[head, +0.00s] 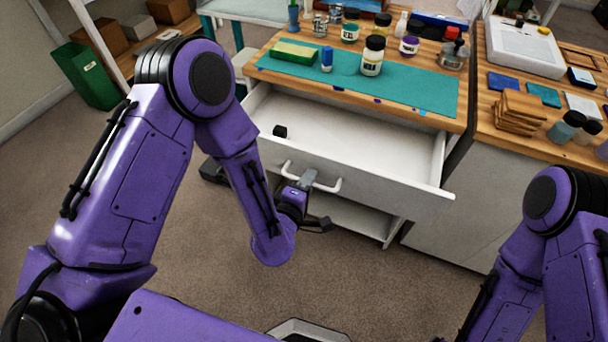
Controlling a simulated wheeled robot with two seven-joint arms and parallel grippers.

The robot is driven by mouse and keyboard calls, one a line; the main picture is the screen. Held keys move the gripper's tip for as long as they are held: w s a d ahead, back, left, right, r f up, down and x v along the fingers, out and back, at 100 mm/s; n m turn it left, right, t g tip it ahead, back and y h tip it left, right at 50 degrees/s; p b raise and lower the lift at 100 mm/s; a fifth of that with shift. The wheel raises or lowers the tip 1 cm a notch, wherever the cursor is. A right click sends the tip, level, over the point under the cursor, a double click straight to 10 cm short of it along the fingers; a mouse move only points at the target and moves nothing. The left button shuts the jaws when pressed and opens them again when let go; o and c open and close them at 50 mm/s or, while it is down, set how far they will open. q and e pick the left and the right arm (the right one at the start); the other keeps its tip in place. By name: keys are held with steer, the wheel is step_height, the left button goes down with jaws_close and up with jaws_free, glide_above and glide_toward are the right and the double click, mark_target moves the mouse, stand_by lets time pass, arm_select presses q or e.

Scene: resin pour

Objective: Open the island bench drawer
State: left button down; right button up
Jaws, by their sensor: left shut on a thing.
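The island bench drawer (390,190) is pulled well out from under the wooden bench top. Its white inside shows, with a small black object (280,131) near the left end. A white bar handle (333,186) is on its front panel. My left gripper (308,179) is at the handle and shut on it; its fingers partly hide the bar's middle. My right arm is at the lower right, and its gripper is outside the picture.
A teal mat (420,91) on the bench top holds a green-yellow block (294,51), a blue bottle (327,59) and a white jar (372,55). An open shelf (360,217) is below the drawer. A second bench (450,190) stands at right.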

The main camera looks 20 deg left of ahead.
arm_select(q)
steer(key=shift+s, duration=0.3)
steer(key=c, duration=1.2)
jaws_free()
steer(key=p+v, duration=0.1)
steer(key=v, duration=0.9)
steer(key=shift+s, duration=0.25)
